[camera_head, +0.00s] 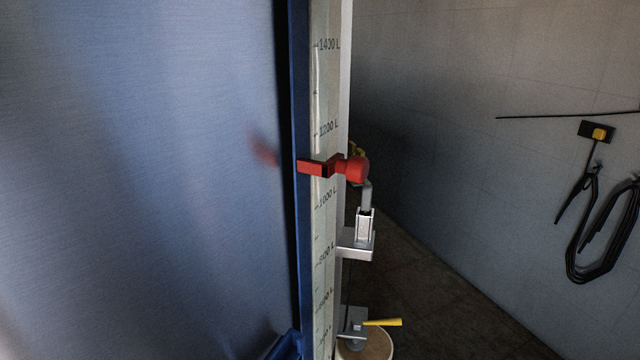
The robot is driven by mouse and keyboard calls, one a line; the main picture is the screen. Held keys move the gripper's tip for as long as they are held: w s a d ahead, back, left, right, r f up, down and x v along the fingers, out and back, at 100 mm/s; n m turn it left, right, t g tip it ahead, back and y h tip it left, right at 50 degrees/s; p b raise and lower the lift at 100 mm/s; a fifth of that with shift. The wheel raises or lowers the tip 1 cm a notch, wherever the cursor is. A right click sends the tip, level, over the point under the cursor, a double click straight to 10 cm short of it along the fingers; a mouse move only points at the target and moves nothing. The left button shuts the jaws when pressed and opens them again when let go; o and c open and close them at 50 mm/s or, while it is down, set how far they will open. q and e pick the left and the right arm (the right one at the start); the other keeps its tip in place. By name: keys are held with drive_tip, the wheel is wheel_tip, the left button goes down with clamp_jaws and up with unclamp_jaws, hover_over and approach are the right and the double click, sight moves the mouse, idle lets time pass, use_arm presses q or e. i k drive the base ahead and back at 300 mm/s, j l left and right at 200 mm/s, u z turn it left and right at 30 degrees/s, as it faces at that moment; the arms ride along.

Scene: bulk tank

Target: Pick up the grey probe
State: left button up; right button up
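A small grey rod (366,194), which looks like the grey probe, stands upright in a pale metal holder (357,245) at the centre right of the head view. The holder sits beside the white edge of the tank's level scale. The rod's lower part is hidden inside the holder. Its top is just below a red rounded knob, and I cannot tell whether they touch. Neither of my grippers is in view.
The red pointer (318,168) with its knob sits on the scale strip (322,230). The large blue-grey tank wall (140,180) fills the left. A yellow lever (382,322) is above a pale bucket (375,347). Black hoses (590,265) hang on the right wall.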

sight(366, 197)
drive_tip(key=i+l+u, duration=0.3)
drive_tip(key=u, duration=0.15)
drive_tip(key=i+l+u, duration=0.25)
drive_tip(key=l+u, duration=0.25)
drive_tip(key=i+l+u, duration=0.15)
drive_tip(key=l+u, duration=1.2)
drive_tip(key=l, duration=0.15)
drive_tip(key=k+l+u, duration=0.1)
drive_tip(key=l+u, duration=0.4)
drive_tip(key=k+l+u, duration=0.2)
drive_tip(key=l+u, duration=0.25)
drive_tip(key=k+l+u, duration=0.25)
drive_tip(key=l+u, duration=0.2)
drive_tip(key=l, duration=0.1)
